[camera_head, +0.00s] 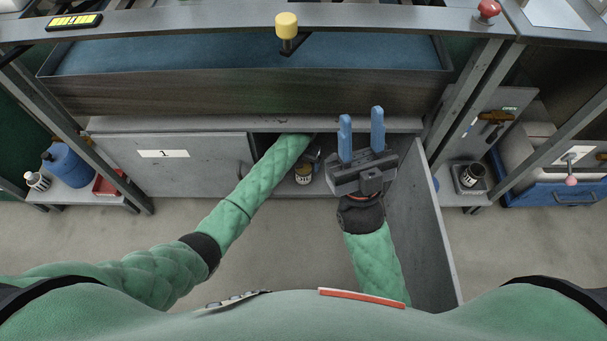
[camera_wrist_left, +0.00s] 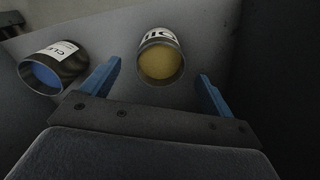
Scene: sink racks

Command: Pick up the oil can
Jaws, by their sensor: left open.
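The oil can (camera_wrist_left: 160,60) has a yellow end and a white label reading OIL. In the left wrist view it lies between the two blue fingers of my open left gripper (camera_wrist_left: 159,72), with a gap on each side. In the head view my left arm reaches into the open cabinet, and its gripper is mostly hidden there. My right gripper (camera_head: 361,122) is open and empty, held in front of the cabinet.
A second can (camera_wrist_left: 52,68) with a blue end stands left of the oil can. The open cabinet door (camera_head: 425,235) stands to the right of my right arm. The closed door (camera_head: 195,175) marked 1 is at left. The counter edge (camera_head: 240,122) runs above the opening.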

